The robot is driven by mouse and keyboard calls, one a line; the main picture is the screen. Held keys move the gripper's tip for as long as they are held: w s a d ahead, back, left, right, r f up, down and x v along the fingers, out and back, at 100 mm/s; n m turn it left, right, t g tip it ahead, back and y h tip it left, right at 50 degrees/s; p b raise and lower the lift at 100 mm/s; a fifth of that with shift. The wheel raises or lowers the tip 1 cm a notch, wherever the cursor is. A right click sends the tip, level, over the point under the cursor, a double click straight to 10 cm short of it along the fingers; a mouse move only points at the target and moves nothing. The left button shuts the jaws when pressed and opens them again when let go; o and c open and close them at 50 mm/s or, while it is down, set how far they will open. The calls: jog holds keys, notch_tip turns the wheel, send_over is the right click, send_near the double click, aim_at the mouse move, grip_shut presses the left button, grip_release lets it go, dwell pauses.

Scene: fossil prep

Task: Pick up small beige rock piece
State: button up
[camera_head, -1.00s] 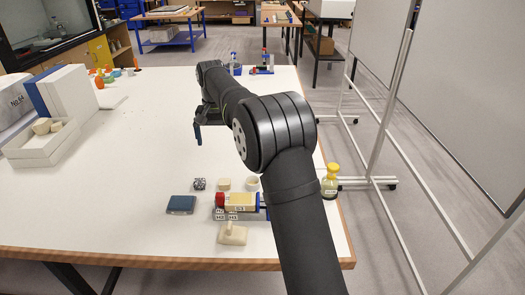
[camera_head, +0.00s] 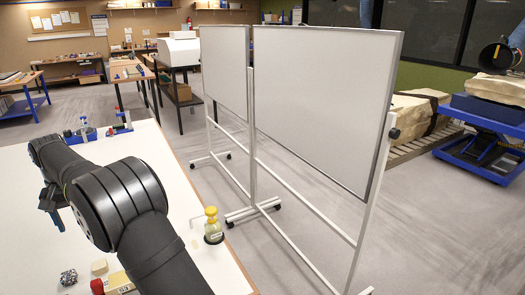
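A small beige piece (camera_head: 99,266) lies on the white table near the bottom left of the head view, beside my arm. A dark speckled rock (camera_head: 68,277) is just left of it. A red-ended item with a yellowish body (camera_head: 118,282) is partly cut off by the bottom edge and my arm. My gripper (camera_head: 57,221) hangs above the table at the far left, farther back than the beige piece and apart from it. Only a dark, thin fingertip part shows, so its opening is unclear. My arm hides part of the table.
A yellow-topped bottle (camera_head: 213,226) stands near the table's right edge. Small blue-based equipment (camera_head: 80,132) sits at the table's far end. Wheeled whiteboards (camera_head: 315,100) stand on the floor to the right. The table (camera_head: 165,160) is clear beyond my arm.

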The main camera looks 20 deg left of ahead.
jog(key=shift+c, duration=0.2)
jog(key=t+y, duration=0.3)
send_near(99, 265)
jog(key=f, duration=0.2)
jog(key=a+f, duration=0.1)
jog(key=shift+w+f+n, duration=0.3)
jog(key=shift+w+n, duration=0.05)
jog(key=shift+n, duration=0.05)
jog(key=shift+x, duration=2.65)
jog(key=shift+w, duration=0.1)
jog(key=shift+c, duration=0.4)
jog(key=c, duration=1)
